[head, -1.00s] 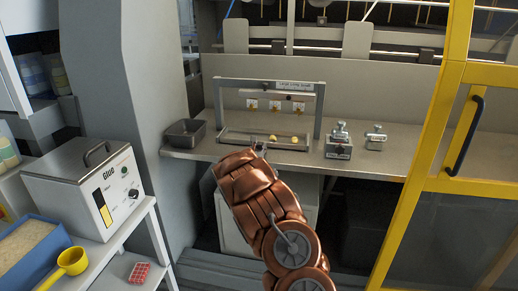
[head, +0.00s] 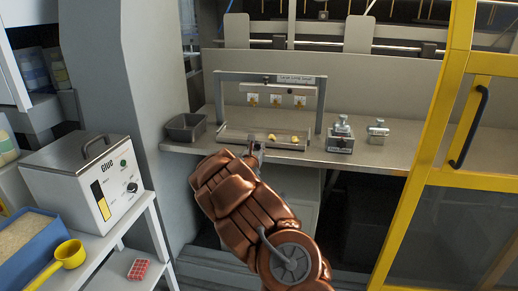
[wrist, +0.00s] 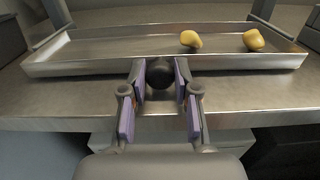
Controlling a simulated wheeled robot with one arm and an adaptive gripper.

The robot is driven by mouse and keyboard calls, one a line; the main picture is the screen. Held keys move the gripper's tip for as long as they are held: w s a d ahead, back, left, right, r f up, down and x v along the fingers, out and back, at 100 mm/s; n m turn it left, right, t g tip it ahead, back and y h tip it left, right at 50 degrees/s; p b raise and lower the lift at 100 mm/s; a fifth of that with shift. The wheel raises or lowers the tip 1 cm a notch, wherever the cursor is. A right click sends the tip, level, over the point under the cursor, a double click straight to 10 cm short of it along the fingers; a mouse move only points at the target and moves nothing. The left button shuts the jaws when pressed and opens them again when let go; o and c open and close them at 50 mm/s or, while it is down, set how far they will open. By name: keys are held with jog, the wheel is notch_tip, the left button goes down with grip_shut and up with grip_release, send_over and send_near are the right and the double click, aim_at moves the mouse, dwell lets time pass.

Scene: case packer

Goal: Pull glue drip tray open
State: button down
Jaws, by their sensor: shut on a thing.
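The glue drip tray (head: 235,138) is a shallow metal tray under a small metal frame on the bench. In the wrist view the tray (wrist: 110,64) spans the top, with two yellow glue lumps (wrist: 191,40) in its right half. A dark round knob (wrist: 159,74) sits at the middle of its front wall. My gripper (wrist: 160,82) is shut on this knob, one finger pad on each side. In the head view my gripper (head: 255,148) is at the tray's front edge, and my arm hides part of the bench edge.
A grey bin (head: 185,127) stands left of the frame (head: 219,95). Two small metal devices (head: 341,136) stand to the right. A yellow-framed door (head: 440,125) bounds the right side. A glue box (head: 85,185) and yellow scoop (head: 68,254) are on the left shelf.

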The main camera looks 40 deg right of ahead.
jog(key=a, duration=0.2)
jog(key=shift+s+a+b, duration=0.3)
jog(key=shift+s, duration=0.1)
jog(key=shift+s+a, duration=0.4)
jog(key=shift+s, duration=0.2)
jog(key=c, duration=1)
grip_release()
jog(key=shift+o, duration=0.6)
jog(key=v, duration=1.2)
